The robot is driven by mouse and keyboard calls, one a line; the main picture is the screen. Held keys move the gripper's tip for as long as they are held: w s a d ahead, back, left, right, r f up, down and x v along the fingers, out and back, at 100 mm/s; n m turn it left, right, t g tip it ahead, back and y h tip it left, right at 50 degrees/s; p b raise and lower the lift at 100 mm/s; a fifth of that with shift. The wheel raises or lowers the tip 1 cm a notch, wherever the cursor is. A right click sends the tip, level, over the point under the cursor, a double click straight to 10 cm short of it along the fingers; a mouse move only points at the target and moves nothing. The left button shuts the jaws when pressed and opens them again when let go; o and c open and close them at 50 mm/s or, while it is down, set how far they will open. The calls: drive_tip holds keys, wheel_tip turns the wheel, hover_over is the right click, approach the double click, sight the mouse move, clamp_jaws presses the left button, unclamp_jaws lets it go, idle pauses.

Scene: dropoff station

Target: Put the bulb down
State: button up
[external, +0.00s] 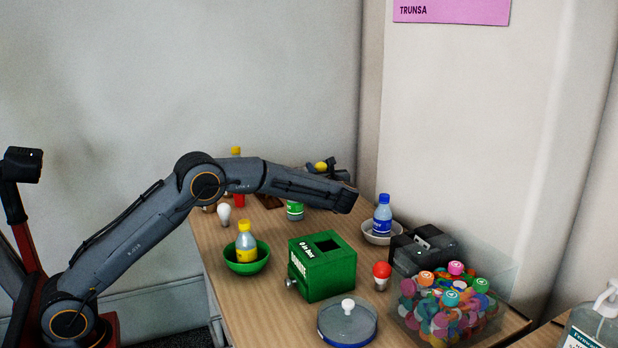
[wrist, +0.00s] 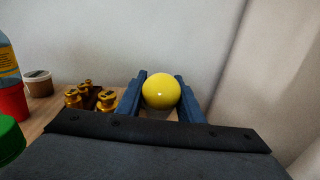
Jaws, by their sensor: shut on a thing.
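A yellow bulb (wrist: 161,91) sits between the two blue fingers of my gripper (wrist: 160,100) in the wrist view, its round end showing. My gripper (external: 326,168) is shut on it. In the external view the yellow bulb (external: 320,166) shows small beyond my forearm, above the far part of the table. A white bulb (external: 224,213) stands at the table's left side. A red-topped bulb (external: 381,271) stands right of the green box. The base of the held bulb is hidden.
The wooden table (external: 222,284) bears a green box (external: 330,272), a green bowl (external: 246,268) with a bottle, a lidded glass dish (external: 347,325), a clear bin of caps (external: 450,310) and a blue-capped bottle (external: 382,218). Gold weights (wrist: 106,101) stand left of my fingers. Walls rise behind.

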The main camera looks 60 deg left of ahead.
wheel_tip(320, 180, down, 6)
drive_tip(key=shift+f+b, duration=0.25)
drive_tip(key=shift+b, duration=0.5)
drive_tip(key=shift+f, duration=0.1)
drive_tip(key=o, duration=0.9)
drive_tip(key=shift+c, duration=0.2)
drive_tip(key=shift+d, duration=0.2)
drive_tip(key=shift+s+d+p, duration=0.2)
drive_tip(key=shift+d+p, duration=0.1)
drive_tip(key=shift+d, duration=0.85)
drive_tip(key=shift+s+d+p, duration=0.25)
drive_tip(key=shift+d+p, duration=0.05)
drive_tip(key=shift+d, duration=0.9)
drive_tip(key=shift+s+d+p, duration=0.2)
drive_tip(key=shift+d+p, duration=0.1)
drive_tip(key=shift+d, duration=0.85)
